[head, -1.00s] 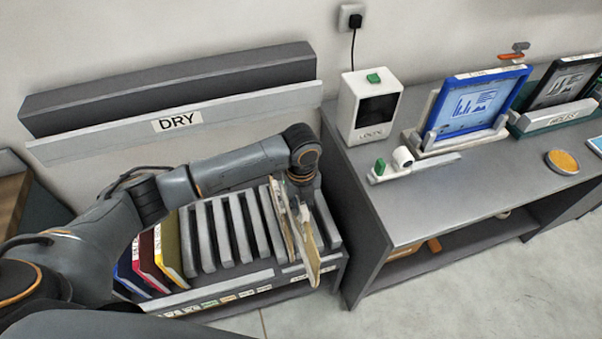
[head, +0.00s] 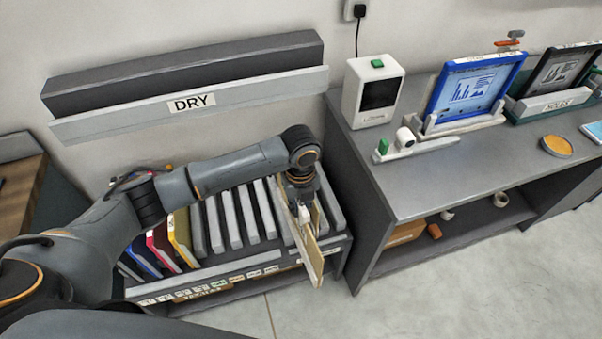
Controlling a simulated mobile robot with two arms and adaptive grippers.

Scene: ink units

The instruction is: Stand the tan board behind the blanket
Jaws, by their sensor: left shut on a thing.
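My left gripper (head: 301,192) is shut on a thin tan board (head: 309,255), at the right end of the slotted rack (head: 215,277). The board hangs down from the fingers, tilted, its lower end near the rack's front edge. I cannot tell whether it touches the rack; the gripper hides its upper part. I cannot tell which thing is the blanket. My right gripper is not in view.
Blue, maroon and yellow boards (head: 179,240) stand in the rack's left slots, with several grey dividers beside them. A DRY ledge (head: 250,95) is on the wall behind. A grey bench (head: 400,180) with a white box (head: 370,92) stands close on the right.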

